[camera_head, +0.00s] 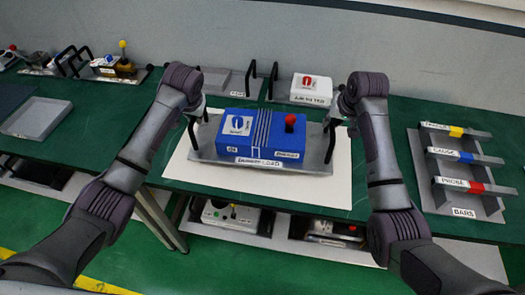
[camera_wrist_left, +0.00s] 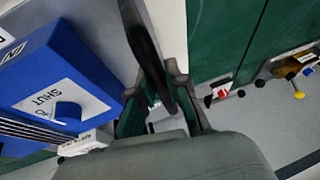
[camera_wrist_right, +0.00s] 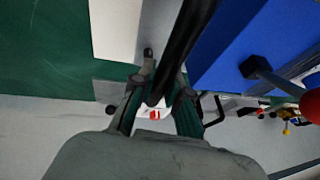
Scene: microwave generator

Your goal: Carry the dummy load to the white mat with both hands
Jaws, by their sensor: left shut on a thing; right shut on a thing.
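The dummy load (camera_head: 262,136) is a blue box with a red knob and a dial, fixed on a grey tray with a black handle at each end. In the head view it is over the white mat (camera_head: 330,190), whose edges show around the tray; I cannot tell whether the tray touches the mat. My left gripper (camera_head: 197,115) is shut on the left handle, also seen in the left wrist view (camera_wrist_left: 148,50). My right gripper (camera_head: 337,118) is shut on the right handle, also seen in the right wrist view (camera_wrist_right: 180,45). The tray looks about level.
A grey rack of labelled bars (camera_head: 460,170) stands on the green table to the right. The air filter (camera_head: 305,88) and an empty grey tray (camera_head: 228,82) lie behind. Another grey tray (camera_head: 36,118) is at left. Several items sit on a shelf below.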

